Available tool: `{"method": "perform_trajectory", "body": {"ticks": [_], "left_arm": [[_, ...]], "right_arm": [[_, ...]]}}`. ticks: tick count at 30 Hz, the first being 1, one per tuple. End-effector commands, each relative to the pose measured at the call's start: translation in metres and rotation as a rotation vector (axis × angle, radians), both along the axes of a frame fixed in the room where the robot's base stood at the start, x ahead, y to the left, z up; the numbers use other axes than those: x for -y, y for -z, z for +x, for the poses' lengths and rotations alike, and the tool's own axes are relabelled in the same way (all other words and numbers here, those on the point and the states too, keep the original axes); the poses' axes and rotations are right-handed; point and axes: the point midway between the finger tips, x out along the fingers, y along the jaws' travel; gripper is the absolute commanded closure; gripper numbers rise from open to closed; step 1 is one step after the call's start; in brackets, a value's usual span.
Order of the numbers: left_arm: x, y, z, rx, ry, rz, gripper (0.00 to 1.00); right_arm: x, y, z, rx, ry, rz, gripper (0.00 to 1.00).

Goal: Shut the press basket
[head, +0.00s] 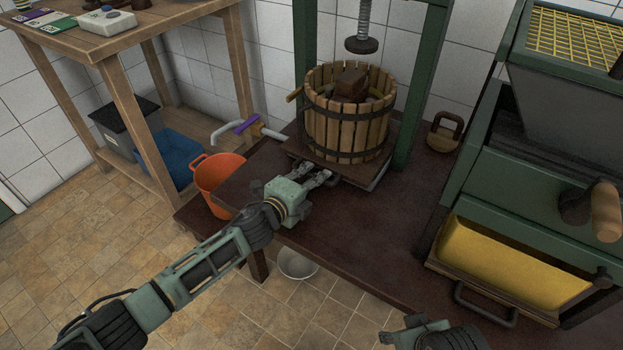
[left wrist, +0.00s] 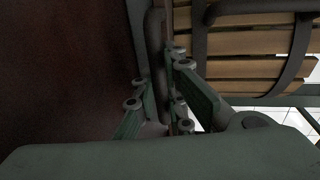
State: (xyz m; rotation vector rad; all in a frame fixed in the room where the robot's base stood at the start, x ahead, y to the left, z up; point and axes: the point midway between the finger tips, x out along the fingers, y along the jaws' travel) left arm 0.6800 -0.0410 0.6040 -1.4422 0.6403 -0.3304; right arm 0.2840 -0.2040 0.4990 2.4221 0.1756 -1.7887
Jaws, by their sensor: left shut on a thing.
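The press basket (head: 340,130) is a round tub of upright wooden slats with dark hoops. It stands on the press bed (head: 372,178) inside the green frame. Dark blocks and a brown wooden block (head: 350,80) show in its top. My left gripper (head: 326,178) is at the front edge of the press bed, below the basket, shut on a dark bar handle (left wrist: 155,45). The basket's slats (left wrist: 255,72) and hoops show at the upper right of the left wrist view. My right gripper (head: 415,335) shows only partly at the bottom edge; its fingers are unclear.
The press screw (head: 362,44) hangs above the basket. A green machine with a yellow tray (head: 510,265) stands right. The brown tabletop (head: 370,240) in front is clear.

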Motion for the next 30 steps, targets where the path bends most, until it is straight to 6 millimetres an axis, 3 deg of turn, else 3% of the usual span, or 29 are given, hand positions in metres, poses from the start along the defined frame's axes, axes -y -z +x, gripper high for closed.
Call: {"method": "perform_trajectory", "body": {"ticks": [2, 3, 9, 22, 30], "left_arm": [[-0.001, 0.002, -0.001, -0.002, -0.001, 0.002, 1.0], [-0.001, 0.002, -0.001, -0.002, -0.001, 0.002, 0.88], [-0.001, 0.001, -0.001, -0.001, -0.001, 0.001, 0.7], [-0.005, 0.0, -0.005, 0.0, -0.001, 0.002, 0.7], [-0.028, -0.007, -0.037, -0.002, 0.0, 0.002, 0.7]], "right_arm": [[0.0, 0.0, 0.0, 0.0, 0.0, 0.0, 0.6], [0.0, 0.0, 0.0, 0.0, 0.0, 0.0, 0.6], [0.0, 0.0, 0.0, 0.0, 0.0, -0.001, 0.6], [0.0, 0.0, -0.001, -0.001, -0.001, 0.0, 0.6], [0.0, 0.0, 0.0, -0.001, 0.0, 0.0, 0.6]]}}
